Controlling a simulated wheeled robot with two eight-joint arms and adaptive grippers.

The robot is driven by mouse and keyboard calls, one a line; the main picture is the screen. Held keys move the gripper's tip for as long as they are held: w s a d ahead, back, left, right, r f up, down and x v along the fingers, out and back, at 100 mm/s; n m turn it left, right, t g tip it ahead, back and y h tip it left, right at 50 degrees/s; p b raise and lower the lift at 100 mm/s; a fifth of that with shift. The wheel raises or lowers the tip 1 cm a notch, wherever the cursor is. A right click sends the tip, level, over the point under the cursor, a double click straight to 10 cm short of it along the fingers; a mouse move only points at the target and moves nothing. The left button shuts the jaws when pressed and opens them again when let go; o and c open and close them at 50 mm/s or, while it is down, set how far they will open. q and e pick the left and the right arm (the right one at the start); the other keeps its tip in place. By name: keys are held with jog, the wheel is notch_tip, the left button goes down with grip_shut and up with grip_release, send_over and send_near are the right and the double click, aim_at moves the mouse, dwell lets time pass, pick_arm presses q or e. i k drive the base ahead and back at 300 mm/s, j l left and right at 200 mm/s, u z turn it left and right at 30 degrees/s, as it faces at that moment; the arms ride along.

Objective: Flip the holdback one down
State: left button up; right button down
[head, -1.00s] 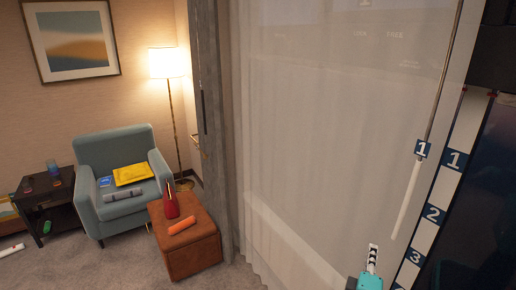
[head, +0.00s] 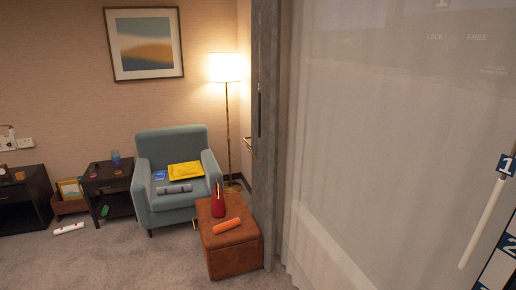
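A small brass-coloured fitting (head: 252,147) sits by the wall just left of the grey curtain (head: 266,190); it is partly behind the curtain edge and too small to tell its position. It may be the holdback, but I cannot tell. A blue tag marked 1 (head: 507,165) is at the right edge, at the top of a slanting white wand (head: 484,220) in front of the sheer curtain (head: 380,130). Neither of my grippers is in view.
A brown ottoman (head: 235,257) with a red bottle and an orange roll stands before the grey curtain. A teal armchair (head: 160,203), a lit floor lamp (head: 224,68) and dark side tables (head: 118,203) stand behind. Carpet at the front left is mostly clear.

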aim_at(252, 153)
jog(key=i+u, duration=0.1)
jog(key=i, duration=0.85)
jog(key=i+l, duration=0.1)
jog(key=i, duration=0.9)
jog(key=i+u, duration=0.15)
jog(key=i, duration=0.8)
